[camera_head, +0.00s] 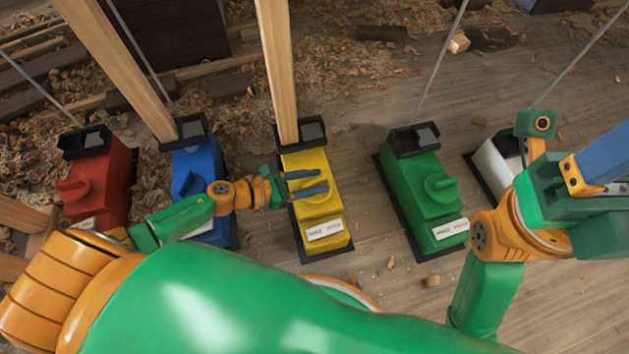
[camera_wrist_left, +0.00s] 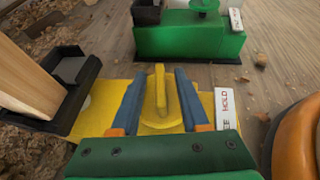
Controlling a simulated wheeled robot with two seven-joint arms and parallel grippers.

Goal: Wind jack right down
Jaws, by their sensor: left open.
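Several box-shaped jacks stand in a row in the head view: red (camera_head: 100,180), blue (camera_head: 200,170), yellow (camera_head: 331,222), green (camera_head: 420,190) and white (camera_head: 495,165). My left gripper (camera_head: 308,182) is open over the yellow jack's turn handle. In the left wrist view, the raised yellow handle (camera_wrist_left: 160,92) stands between the two blue fingers of my left gripper (camera_wrist_left: 163,95), with small gaps showing at its sides. The yellow jack's white label (camera_wrist_left: 224,108) reads HOLD at one end. My right gripper (camera_head: 605,155) is at the right edge, partly cut off; its jaw opening is unclear.
A timber prop (camera_head: 276,65) rises from the black head of the yellow jack, and another (camera_head: 122,65) from the blue one. Thin rods rise from the red, blue, green and white jacks. Wood shavings (camera_head: 350,65) cover the floor behind. Bare boards lie between yellow and green.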

